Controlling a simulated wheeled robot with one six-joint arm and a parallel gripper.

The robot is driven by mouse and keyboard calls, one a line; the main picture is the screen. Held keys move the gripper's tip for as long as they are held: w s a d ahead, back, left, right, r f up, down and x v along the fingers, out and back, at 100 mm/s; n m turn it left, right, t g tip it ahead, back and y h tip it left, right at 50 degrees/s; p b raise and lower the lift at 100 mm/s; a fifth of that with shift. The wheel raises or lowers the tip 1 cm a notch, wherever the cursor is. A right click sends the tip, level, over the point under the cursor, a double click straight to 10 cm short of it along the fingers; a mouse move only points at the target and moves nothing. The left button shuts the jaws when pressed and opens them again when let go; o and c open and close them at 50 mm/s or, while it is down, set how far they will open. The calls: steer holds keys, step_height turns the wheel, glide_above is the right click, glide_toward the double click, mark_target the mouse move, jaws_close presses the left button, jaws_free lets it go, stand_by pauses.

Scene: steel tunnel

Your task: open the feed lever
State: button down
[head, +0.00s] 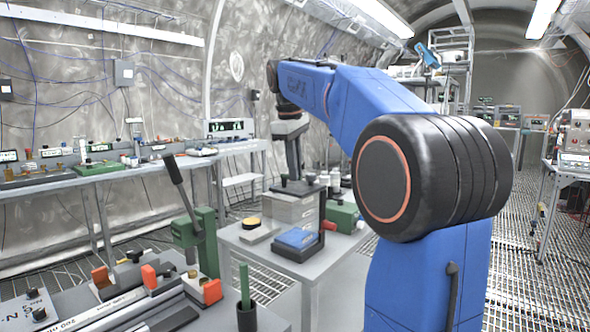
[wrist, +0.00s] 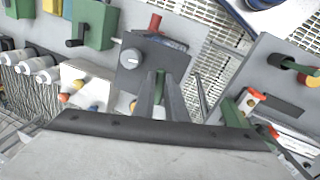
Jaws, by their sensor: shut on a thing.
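A small bench machine with a dark column (head: 322,215) and a grey head stands on the middle table. In the wrist view its grey head (wrist: 145,62) carries a round light knob (wrist: 130,58). My gripper (head: 295,174) points down at the head. In the wrist view my gripper (wrist: 160,78) is shut on a narrow green piece (wrist: 160,86), apparently the feed lever, beside the head. Most of the lever is hidden by the fingers.
A green box (head: 342,217) with a black handle stands right of the machine. A green press with a long lever (head: 175,172) rises from the left bench. Several white bottles (wrist: 35,68) and coloured balls lie left in the wrist view. Grated floor shows between benches.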

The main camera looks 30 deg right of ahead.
mark_target(294, 185)
steer(key=n, duration=0.1)
steer(key=d+n, duration=0.1)
steer(key=n, duration=0.1)
steer(key=w+n, duration=0.1)
steer(key=n, duration=0.1)
steer(key=shift+d+t+y, duration=0.25)
steer(key=shift+t+y, duration=0.05)
steer(key=shift+y, duration=0.1)
steer(key=n, duration=0.1)
steer(key=w+n, duration=0.1)
steer(key=n, duration=0.2)
steer(key=shift+w+d+n+y, duration=0.25)
steer(key=shift+d+n+y, duration=0.05)
steer(key=shift+d+y, duration=0.1)
steer(key=n, duration=0.2)
steer(key=w+n, duration=0.1)
steer(key=n, duration=0.1)
steer(key=shift+w+d+y, duration=0.15)
steer(key=shift+y, duration=0.25)
steer(key=shift+w+n, duration=0.35)
steer(key=shift+n, duration=0.75)
steer(key=c, duration=1.8)
jaws_free()
